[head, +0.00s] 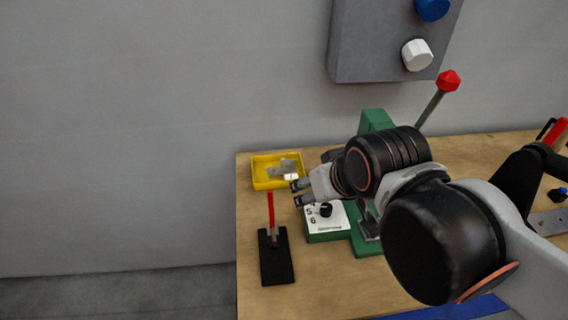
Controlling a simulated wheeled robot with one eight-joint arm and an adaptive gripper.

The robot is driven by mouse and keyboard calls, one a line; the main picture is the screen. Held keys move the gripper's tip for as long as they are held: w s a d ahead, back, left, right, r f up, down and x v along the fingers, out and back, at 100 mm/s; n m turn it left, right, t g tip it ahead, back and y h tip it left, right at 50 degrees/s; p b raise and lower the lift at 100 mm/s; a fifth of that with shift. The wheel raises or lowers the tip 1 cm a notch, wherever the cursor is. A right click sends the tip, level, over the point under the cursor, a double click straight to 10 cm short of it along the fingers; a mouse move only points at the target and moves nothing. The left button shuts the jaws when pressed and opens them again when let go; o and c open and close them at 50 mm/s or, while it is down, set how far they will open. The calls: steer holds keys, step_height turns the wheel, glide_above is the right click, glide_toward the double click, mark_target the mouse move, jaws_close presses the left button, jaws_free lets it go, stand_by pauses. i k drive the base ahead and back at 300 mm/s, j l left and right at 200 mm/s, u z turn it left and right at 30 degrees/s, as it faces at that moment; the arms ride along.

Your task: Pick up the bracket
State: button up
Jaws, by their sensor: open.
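A grey metal bracket (281,171) lies in the yellow tray (257,178) at the back left of the wooden table. Its right end is close to my gripper in the picture, so its full outline is hard to make out. My gripper (294,190) is open, with its fingers pointing left, just right of and in front of the tray. The fingers look empty. I cannot tell how high they are above the table.
A black base with a red upright rod (271,222) stands in front of the tray. A green-and-white dial box (326,220) sits below my gripper. A green press with a red-knobbed lever (448,81) is behind my arm. A grey wall panel (370,45) hangs above.

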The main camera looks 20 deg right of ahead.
mark_target(289, 170)
steer(key=k, duration=0.15)
steer(key=k+z, duration=0.25)
steer(key=z, duration=0.2)
steer(key=k+l+z, duration=0.15)
steer(key=z, duration=0.35)
steer(key=j+z, duration=0.2)
steer(key=j, duration=0.25)
steer(key=k+j+z, duration=0.25)
steer(key=j, duration=0.15)
steer(key=j+z, duration=0.2)
steer(key=j, duration=0.25)
